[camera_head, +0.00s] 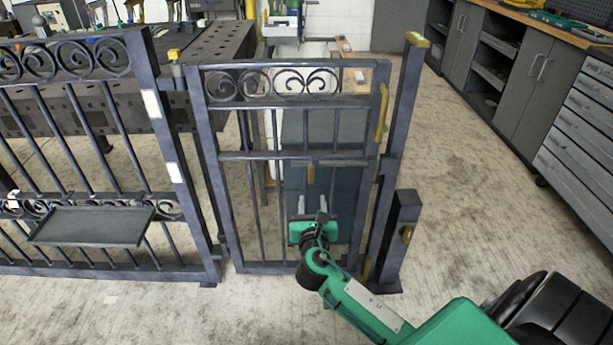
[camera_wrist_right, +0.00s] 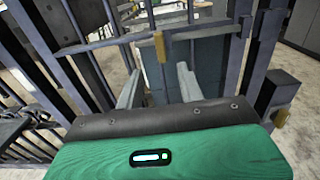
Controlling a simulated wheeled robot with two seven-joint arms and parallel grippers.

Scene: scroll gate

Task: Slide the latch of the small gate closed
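The small gate (camera_head: 292,107) is a dark metal frame with scrollwork at its top, standing upright beside the right post (camera_head: 398,130). Its latch is a horizontal bar (camera_head: 345,163) at mid-height with a hanging brass handle (camera_head: 311,175). I cannot tell whether the bar's end enters the post. The brass handle also shows in the right wrist view (camera_wrist_right: 160,47), ahead of and above the fingers. My right gripper (camera_head: 312,204) is open and empty, below the handle and apart from it. Its two pale fingers (camera_wrist_right: 159,86) stand wide apart in the wrist view. My left gripper is not in view.
A fixed fence panel (camera_head: 105,110) with a grey tray (camera_head: 92,226) stands left of the gate. A short post (camera_head: 403,235) with a brass knob is at its lower right. Workbench cabinets (camera_head: 540,80) line the right; concrete floor lies clear between.

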